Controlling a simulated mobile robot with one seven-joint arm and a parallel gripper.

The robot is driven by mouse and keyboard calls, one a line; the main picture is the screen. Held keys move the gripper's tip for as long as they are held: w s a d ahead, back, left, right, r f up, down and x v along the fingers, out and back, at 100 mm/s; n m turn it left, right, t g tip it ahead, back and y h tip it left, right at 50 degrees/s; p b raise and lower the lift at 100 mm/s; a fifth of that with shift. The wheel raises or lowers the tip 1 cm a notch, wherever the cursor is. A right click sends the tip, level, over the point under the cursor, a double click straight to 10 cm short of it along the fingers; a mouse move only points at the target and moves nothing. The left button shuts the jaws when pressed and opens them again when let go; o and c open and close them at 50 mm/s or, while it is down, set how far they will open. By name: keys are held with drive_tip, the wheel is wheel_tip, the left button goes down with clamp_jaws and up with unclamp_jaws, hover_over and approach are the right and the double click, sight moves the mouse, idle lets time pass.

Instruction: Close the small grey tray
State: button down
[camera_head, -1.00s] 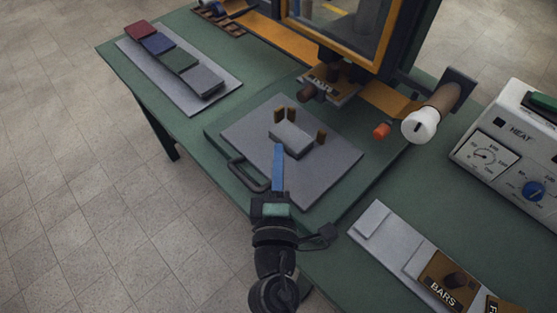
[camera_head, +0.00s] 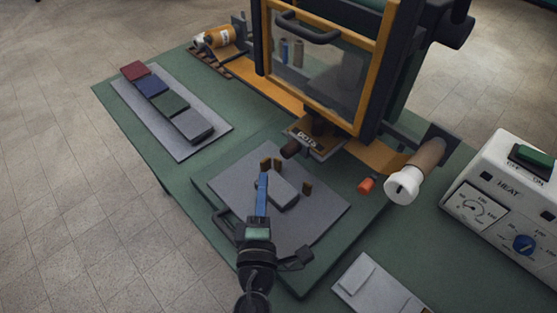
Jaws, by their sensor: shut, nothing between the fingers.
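A flat grey tray-like plate (camera_head: 315,219) lies on the green base in front of the framed press, with a dark handle (camera_head: 222,222) at its front left. A small grey block (camera_head: 284,191) sits on it among brown posts (camera_head: 307,188). I cannot tell whether the plate or the block is the small grey tray. My gripper (camera_head: 263,178) is shut and empty. Its blue fingers reach over the plate to the left end of the block, close to the back-left posts; contact is unclear. My arm hides part of the plate's front and of the handle.
The framed press (camera_head: 321,65) rises behind the plate, with a "DOTS" fitting (camera_head: 309,137) low on it. A white-ended roller (camera_head: 403,186) and the HEAT box (camera_head: 505,190) stand right. A strip with coloured blocks (camera_head: 167,100) lies left. Another grey plate (camera_head: 378,287) lies front right.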

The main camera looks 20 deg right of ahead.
sight(293, 153)
drive_tip(key=shift+w+d+p, duration=0.15)
drive_tip(key=shift+w+d, duration=0.4)
drive_tip(key=shift+d, duration=0.25)
drive_tip(key=shift+w+d+p, duration=0.1)
drive_tip(key=shift+w+d, duration=0.45)
drive_tip(key=shift+d, duration=0.2)
drive_tip(key=shift+w+d+p, duration=0.15)
drive_tip(key=shift+w+d, duration=0.4)
drive_tip(key=shift+d, duration=0.25)
drive_tip(key=d, duration=0.1)
drive_tip(key=w+d, duration=0.1)
drive_tip(key=d, duration=0.2)
drive_tip(key=shift+w+d+b, duration=0.2)
drive_tip(key=shift+w+b, duration=0.1)
drive_tip(key=shift+b, duration=0.05)
drive_tip(key=shift+a, duration=0.15)
